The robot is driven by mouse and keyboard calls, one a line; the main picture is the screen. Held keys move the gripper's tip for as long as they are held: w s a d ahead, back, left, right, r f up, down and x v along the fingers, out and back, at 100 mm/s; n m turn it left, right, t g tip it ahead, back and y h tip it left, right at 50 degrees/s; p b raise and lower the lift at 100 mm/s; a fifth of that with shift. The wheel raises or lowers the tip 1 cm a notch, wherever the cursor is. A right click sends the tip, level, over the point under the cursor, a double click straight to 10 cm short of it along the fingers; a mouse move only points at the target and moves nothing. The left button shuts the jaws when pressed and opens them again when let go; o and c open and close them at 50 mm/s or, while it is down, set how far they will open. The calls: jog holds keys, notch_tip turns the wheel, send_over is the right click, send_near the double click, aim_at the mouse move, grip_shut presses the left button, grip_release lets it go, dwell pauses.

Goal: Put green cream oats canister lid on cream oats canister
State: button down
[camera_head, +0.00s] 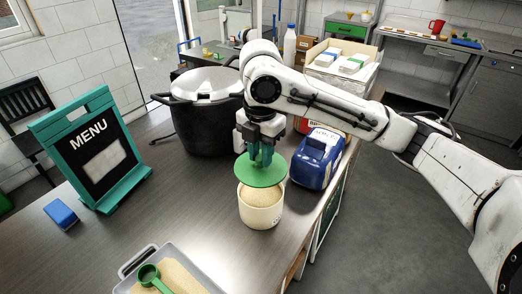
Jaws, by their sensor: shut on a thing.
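The cream oats canister (261,212) stands upright on the counter near its right edge, with tan oats (262,194) showing at its open top. The green lid (259,172) is a flat disc held above the canister, over its back part. A strip of oats and the front rim show below the lid, so the two look apart. My gripper (262,157) points down and is shut on the top of the lid. The fingertips are small here, and the exact grip on the lid is hard to make out.
A large black pot (198,118) stands behind left of the canister. A blue device (316,160) sits close on the right. A menu stand (93,150) and blue block (61,213) are at left. A tray of oats (135,262) with a green scoop (150,275) is in front. The left-middle counter is clear.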

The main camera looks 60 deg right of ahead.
aim_at(261, 168)
jog(key=shift+f+b, duration=1.85)
jog(key=shift+f, duration=0.95)
jog(key=shift+f+b, duration=0.45)
jog(key=shift+f, duration=0.65)
dwell(0.4)
jog(key=c, duration=0.8)
grip_release()
jog(key=shift+r, duration=0.1)
jog(key=shift+r+p, duration=3.45)
